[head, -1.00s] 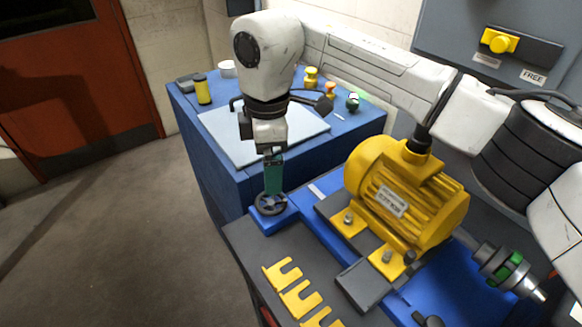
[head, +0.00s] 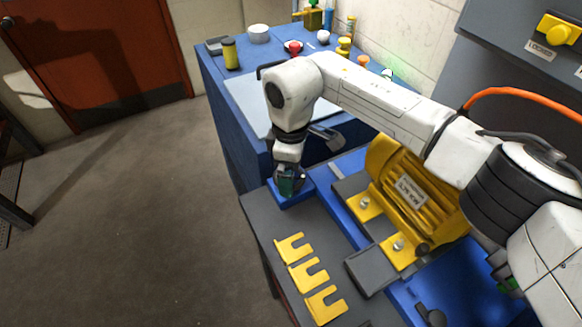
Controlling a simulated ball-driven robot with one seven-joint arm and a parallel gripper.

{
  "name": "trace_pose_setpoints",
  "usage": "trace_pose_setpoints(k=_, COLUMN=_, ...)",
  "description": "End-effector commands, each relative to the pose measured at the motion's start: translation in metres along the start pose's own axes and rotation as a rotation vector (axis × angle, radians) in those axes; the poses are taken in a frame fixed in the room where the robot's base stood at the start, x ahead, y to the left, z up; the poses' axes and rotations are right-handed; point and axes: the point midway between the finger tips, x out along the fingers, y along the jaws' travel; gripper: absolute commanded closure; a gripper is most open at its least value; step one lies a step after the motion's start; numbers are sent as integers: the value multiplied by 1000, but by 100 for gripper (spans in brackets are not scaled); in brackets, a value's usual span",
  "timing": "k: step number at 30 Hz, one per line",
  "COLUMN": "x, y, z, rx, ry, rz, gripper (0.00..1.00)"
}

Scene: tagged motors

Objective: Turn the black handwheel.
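My gripper (head: 289,185) points down at the blue mount (head: 302,193) at the far-left corner of the motor bench. Its teal fingers are low, right at the place of the black handwheel. The handwheel is almost fully hidden behind the fingers and wrist, and its dark parts blend with the gripper. I cannot tell whether the fingers touch the wheel, straddle it or are shut on it. The yellow motor (head: 408,190) with a label sits to the right of the gripper.
Yellow slotted plates (head: 309,271) lie on the grey bench top (head: 268,222) in front. A blue table (head: 222,100) with a light board and small items stands behind. A grey cabinet (head: 510,65) is at the upper right. The floor at left is open.

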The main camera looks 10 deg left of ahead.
Motion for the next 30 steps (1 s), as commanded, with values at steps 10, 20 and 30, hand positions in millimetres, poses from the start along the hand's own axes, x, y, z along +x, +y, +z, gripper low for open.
trace_pose_setpoints(k=10, x=8, y=0, z=0, rx=-2, ry=1, rz=1, gripper=0)
trace_pose_setpoints(k=20, x=8, y=0, z=0, rx=-1, ry=1, rz=1, gripper=25)
trace_pose_setpoints(k=30, x=8, y=0, z=0, rx=-2, ry=1, rz=0, gripper=52)
